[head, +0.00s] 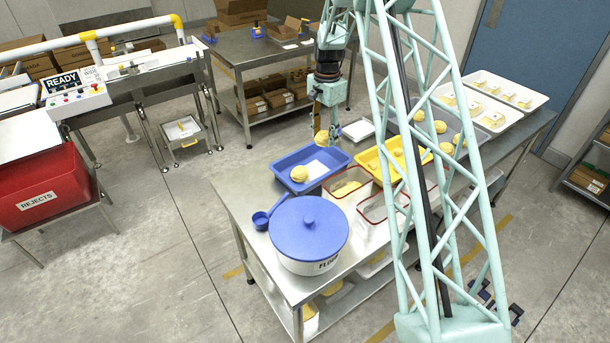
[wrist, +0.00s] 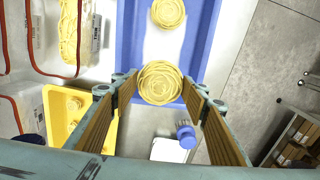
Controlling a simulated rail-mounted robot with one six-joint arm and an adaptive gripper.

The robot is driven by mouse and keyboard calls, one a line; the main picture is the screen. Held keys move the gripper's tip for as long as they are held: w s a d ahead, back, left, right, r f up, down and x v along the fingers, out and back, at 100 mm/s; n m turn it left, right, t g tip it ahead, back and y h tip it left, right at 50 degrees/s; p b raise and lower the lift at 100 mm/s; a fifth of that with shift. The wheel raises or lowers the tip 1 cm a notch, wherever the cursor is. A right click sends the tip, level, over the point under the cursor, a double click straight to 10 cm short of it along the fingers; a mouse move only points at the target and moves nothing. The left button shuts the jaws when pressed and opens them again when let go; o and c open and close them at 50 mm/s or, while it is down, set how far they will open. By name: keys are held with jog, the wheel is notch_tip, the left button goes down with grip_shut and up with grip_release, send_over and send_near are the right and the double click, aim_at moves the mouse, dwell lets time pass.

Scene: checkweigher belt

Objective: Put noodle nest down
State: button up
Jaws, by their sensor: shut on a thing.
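My gripper (head: 326,128) is shut on a round yellow noodle nest (head: 321,137). In the wrist view the held nest (wrist: 160,83) sits between my two fingertips (wrist: 161,88). It is above the bench near the rear edge of the blue tray (head: 337,157); the wrist view shows it overlapping that tray's end (wrist: 198,45). Its exact height is unclear. A second noodle nest (head: 299,174) lies in the tray, left of a white sheet (head: 317,169); it also shows in the wrist view (wrist: 168,12).
A yellow tray (head: 367,153) with noodle pieces stands right of the blue tray. Red-rimmed clear containers (head: 362,208) and a blue-lidded flour tub (head: 309,228) are in front. A white flat item (head: 357,130) lies behind; the wrist view shows a blue brush-like item (wrist: 186,137).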

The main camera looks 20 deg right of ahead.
jog(key=shift+a, duration=0.1)
dwell(0.4)
send_over(322, 165)
jog(key=shift+s+f, duration=0.1)
jog(key=shift+f, duration=3)
jog(key=shift+f, duration=0.2)
jog(key=shift+f, duration=1.7)
jog(key=shift+f+b, duration=0.35)
jog(key=shift+f, duration=0.3)
jog(key=o, duration=0.9)
